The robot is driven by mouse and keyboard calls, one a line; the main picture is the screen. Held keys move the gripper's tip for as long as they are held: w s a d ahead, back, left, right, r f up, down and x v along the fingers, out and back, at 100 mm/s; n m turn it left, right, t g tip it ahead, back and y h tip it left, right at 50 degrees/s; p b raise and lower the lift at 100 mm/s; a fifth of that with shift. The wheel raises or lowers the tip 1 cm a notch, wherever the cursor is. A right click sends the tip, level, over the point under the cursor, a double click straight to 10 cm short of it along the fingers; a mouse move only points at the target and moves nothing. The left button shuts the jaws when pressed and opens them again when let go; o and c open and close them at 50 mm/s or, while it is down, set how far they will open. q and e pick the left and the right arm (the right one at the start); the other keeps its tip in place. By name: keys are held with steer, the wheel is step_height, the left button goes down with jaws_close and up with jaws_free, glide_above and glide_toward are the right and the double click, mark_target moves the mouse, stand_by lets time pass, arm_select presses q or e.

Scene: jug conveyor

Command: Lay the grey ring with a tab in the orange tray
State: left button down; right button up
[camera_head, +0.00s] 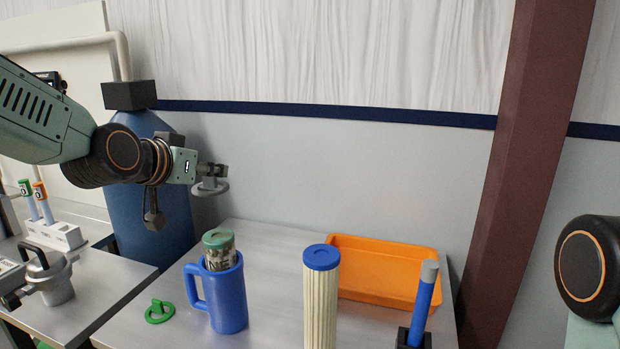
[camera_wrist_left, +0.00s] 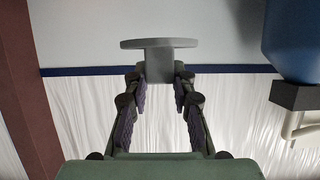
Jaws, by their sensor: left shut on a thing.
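The grey ring with a tab (camera_head: 210,187) is held in the air by my left gripper (camera_head: 205,171), with its flat ring part just below the fingers. In the left wrist view the ring (camera_wrist_left: 158,43) shows nearly edge-on, and the fingers of my left gripper (camera_wrist_left: 160,82) close on its tab from both sides. The orange tray (camera_head: 385,287) lies on the table at the back right, well to the right of and below the ring. Its visible inside looks empty; its front is partly hidden. My right gripper is out of view.
A blue jug (camera_head: 228,300) with a green-capped cylinder in it, a pleated filter with a blue cap (camera_head: 321,258) and a blue rod in a black holder (camera_head: 424,300) stand before the tray. A green ring (camera_head: 159,312) lies left. A blue tank (camera_head: 150,210) stands behind my left arm.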

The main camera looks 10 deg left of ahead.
arm_select(q)
steer(key=shift+d+r, duration=0.1)
steer(key=shift+s+d+m+h, duration=0.2)
steer(key=shift+d+m+h, duration=0.3)
steer(key=shift+d, duration=0.05)
steer(key=shift+s+d+f+m+h, duration=0.25)
steer(key=shift+d+m+h, duration=0.15)
steer(key=shift+d+h, duration=0.15)
steer(key=s+d+f+m+g+h+b, duration=0.2)
steer(key=s+f, duration=0.3)
steer(key=f, duration=0.5)
steer(key=s+d+f+m+g+h+b, duration=0.1)
steer(key=s+d+f+m+h+b, duration=0.1)
steer(key=s+f, duration=0.4)
steer(key=s+d+f+m+g+h+b, duration=0.2)
steer(key=s+f, duration=0.4)
steer(key=f, duration=0.8)
steer(key=shift+s+d+f+m+g+h+b, duration=0.3)
steer(key=shift+d+m+h+b, duration=0.25)
steer(key=shift+d+m+b, duration=0.5)
